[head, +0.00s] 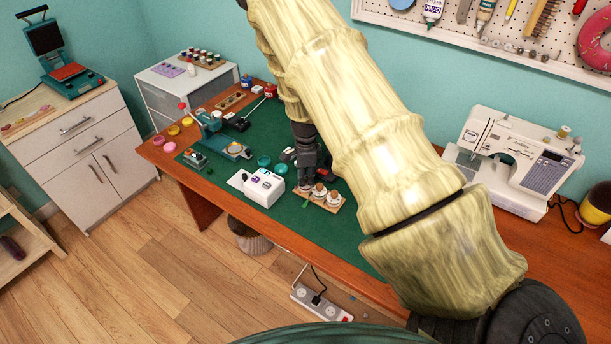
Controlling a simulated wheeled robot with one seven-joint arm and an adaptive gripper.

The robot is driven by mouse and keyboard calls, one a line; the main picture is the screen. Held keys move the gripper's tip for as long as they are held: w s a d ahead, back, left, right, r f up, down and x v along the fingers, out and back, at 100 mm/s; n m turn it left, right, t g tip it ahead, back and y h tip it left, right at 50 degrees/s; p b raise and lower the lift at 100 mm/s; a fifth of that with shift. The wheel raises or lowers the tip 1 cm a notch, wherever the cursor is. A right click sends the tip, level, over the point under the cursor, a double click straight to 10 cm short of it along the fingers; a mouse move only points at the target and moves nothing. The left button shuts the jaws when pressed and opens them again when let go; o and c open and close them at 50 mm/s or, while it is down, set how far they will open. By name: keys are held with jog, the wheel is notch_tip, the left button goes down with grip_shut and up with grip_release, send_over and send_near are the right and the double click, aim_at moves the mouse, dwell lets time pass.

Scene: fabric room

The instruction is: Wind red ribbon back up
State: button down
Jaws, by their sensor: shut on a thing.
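A small wooden stand (328,206) with white-topped ribbon spools lies near the front edge of the green mat (298,225). One spool (319,191) is in the middle and another (334,197) at the right. A green ribbon end (305,205) hangs at the front left of the stand. My gripper (305,186) points down over the stand's left end. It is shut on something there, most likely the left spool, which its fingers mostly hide. I cannot make out the red ribbon itself.
A white box with small spools (258,186) stands close to the left of the stand. Teal round dishes (265,162) lie behind it. A white sewing machine (512,160) stands at the right. My arm hides the table's middle right.

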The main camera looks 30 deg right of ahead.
dwell(0.5)
jog(key=c, duration=1.3)
grip_release()
notch_tip(320, 180, up, 12)
